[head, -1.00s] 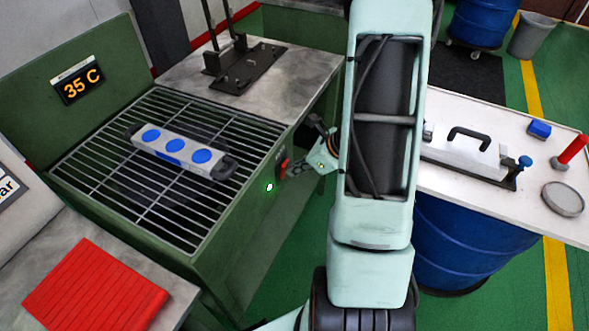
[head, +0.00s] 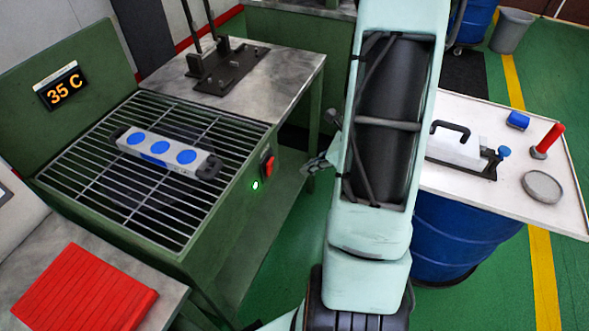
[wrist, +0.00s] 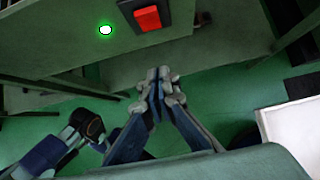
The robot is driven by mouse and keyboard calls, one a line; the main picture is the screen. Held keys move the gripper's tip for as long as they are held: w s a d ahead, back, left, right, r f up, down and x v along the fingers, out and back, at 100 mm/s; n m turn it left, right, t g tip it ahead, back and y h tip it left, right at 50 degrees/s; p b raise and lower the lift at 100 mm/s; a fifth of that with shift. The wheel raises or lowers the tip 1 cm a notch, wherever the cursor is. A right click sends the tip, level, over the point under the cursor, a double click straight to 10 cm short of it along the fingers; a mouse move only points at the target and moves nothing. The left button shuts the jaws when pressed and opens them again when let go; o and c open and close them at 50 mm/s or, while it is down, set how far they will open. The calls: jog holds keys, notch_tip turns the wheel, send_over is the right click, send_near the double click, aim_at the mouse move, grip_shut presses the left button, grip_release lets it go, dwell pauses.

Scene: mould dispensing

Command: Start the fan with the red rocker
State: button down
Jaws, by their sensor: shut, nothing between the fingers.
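The red rocker (head: 269,166) sits on the right side wall of the green fan bench (head: 222,232). A green lamp (head: 255,185) glows beside it. In the wrist view the rocker (wrist: 148,18) is at the top, and the lit lamp (wrist: 106,30) is to its left. My gripper (wrist: 158,76) is shut and empty, with its fingertips below the rocker and apart from it. In the head view my gripper (head: 312,166) is right of the rocker, partly hidden by my arm.
A red slab (head: 82,290) lies at lower left.

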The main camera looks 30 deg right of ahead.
jog(key=shift+s+d+r, duration=0.95)
jog(key=shift+s+r, duration=0.25)
